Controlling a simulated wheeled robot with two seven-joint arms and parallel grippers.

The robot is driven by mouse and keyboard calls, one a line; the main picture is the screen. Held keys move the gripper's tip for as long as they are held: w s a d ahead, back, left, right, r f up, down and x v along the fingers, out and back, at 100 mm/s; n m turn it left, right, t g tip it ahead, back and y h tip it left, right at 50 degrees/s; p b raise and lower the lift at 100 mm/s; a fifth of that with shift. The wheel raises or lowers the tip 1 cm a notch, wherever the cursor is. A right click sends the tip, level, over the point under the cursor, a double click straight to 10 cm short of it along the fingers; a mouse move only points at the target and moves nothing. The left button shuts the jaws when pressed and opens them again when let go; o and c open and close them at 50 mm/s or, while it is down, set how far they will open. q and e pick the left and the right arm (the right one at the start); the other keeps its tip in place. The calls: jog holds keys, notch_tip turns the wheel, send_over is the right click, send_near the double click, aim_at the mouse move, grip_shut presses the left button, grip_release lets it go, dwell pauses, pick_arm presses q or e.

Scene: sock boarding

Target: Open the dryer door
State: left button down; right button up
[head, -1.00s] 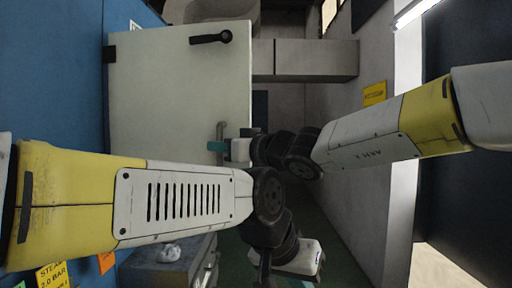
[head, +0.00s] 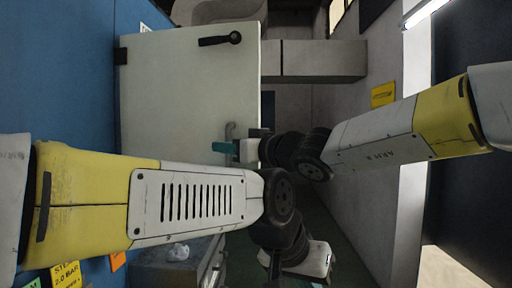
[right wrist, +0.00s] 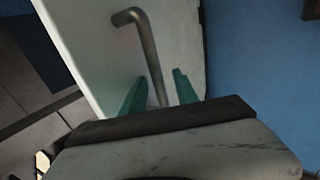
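The dryer door (head: 185,85) is a pale panel, seen flat against the blue wall in the head view. A grey bar handle (head: 230,130) stands near its lower right edge. My right gripper (head: 223,148) has teal fingers and is at this handle. In the right wrist view the handle (right wrist: 151,65) runs down between the two open teal fingers (right wrist: 160,92), with a small gap seen on each side. The handle's lower end is hidden behind the gripper. My left gripper (head: 300,262) is low in the head view, mostly behind its own wrist, and its fingers cannot be made out.
A black lever (head: 220,39) sits at the door's top. A grey wall (head: 370,140) with a yellow sign (head: 383,94) is at the right.

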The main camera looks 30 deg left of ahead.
jog(key=v, duration=0.7)
jog(key=shift+d, duration=0.15)
jog(key=shift+s, duration=0.1)
jog(key=s+d+f+m+h, duration=0.2)
jog(key=d+f+m+h, duration=0.2)
jog(key=d+f, duration=0.4)
jog(key=s+d+f+m+t+h, duration=0.1)
jog(key=d+f+m+h, duration=0.4)
jog(key=d, duration=1.7)
jog(key=s+d+f+m+h, duration=0.2)
jog(key=d+f+m+h, duration=0.3)
jog(key=d+f, duration=0.6)
jog(key=d+h, duration=0.1)
jog(key=d, duration=0.3)
jog(key=shift+s+d+f+t, duration=0.2)
jog(key=shift+s+f+t, duration=0.1)
jog(key=shift+s, duration=0.1)
jog(key=shift+a, duration=0.15)
